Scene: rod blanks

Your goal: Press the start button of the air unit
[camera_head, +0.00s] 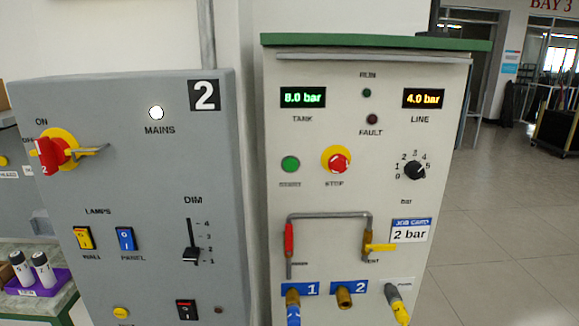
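The air unit (330,128) is a pale cabinet with a green top edge in the middle of the head view. Its green round button (290,164) sits at the left of the panel, above a small label too blurred to read surely. A red stop button (339,161) on a yellow ring is to its right. The RUN lamp (367,93) and FAULT lamp (372,119) both look dark. The tank display (303,97) reads 8.0 bar and the line display (423,98) reads 4.0 bar. Neither of my grippers is in view.
A black dial (414,170) and a 2 bar job card (410,230) are at the panel's right. Red (289,240) and yellow (380,247) valve handles sit below. A grey electrical cabinet (150,180) stands to the left. Open floor (500,230) lies right.

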